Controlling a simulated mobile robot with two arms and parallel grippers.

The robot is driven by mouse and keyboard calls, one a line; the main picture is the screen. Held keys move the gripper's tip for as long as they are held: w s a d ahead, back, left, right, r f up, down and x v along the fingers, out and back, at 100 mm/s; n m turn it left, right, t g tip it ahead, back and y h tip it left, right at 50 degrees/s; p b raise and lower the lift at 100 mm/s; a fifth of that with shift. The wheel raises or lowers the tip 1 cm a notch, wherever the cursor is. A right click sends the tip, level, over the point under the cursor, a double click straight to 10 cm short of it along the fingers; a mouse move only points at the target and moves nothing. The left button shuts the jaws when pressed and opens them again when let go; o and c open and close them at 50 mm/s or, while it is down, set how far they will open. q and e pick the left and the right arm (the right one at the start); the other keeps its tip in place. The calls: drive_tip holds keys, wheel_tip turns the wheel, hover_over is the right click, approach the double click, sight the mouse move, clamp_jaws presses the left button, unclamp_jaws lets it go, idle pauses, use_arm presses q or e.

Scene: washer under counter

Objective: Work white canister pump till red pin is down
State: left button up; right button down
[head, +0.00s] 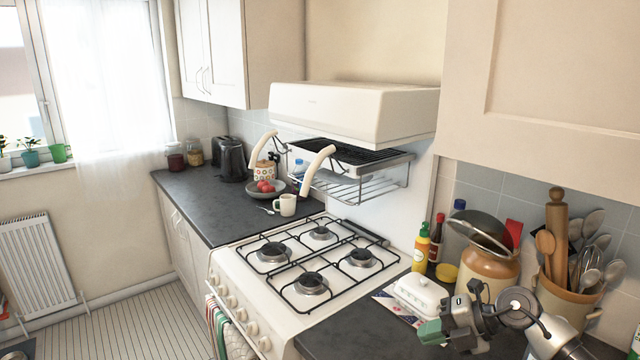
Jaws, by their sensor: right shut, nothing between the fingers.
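My right gripper (431,332) comes in from the lower right, over the counter in front of the white lidded dish (420,296). Its green-tipped fingers are shut with nothing between them. I cannot make out a white canister with a pump or a red pin in the head view. My left gripper does not show; only a small grey part is at the bottom left corner, and I cannot tell what it is.
A white gas hob (262,290) stands left of my right gripper. A yellow bottle (421,250), a brown crock (490,270) and a utensil pot (568,303) crowd the right counter (330,340). The far counter (200,200) has bare room. A hood (350,112) hangs above.

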drive_tip(key=s+a+r+m+t+y, duration=0.35)
drive_tip(key=a+m+t, duration=0.45)
drive_tip(key=m+t, duration=0.3)
drive_tip(key=s+d+f+m+g+h, duration=0.2)
drive_tip(key=s+d+f+m+h, duration=0.85)
drive_tip(key=m+h, duration=0.55)
drive_tip(key=s+a+f+m+g+y, duration=0.1)
drive_tip(key=s+f+g, duration=0.35)
drive_tip(key=s, duration=0.45)
drive_tip(key=s+a+f+m+g+y, duration=0.15)
drive_tip(key=s+f+g, duration=0.3)
drive_tip(key=s, duration=0.55)
wheel_tip(320, 180, down, 26)
drive_tip(key=g, duration=0.2)
drive_tip(key=s+d+f, duration=0.2)
drive_tip(key=s+f, duration=1.4)
drive_tip(key=shift+s+d+n+g+h+b, duration=0.25)
drive_tip(key=shift+d+n+g+h+b, duration=0.15)
drive_tip(key=shift+n, duration=0.05)
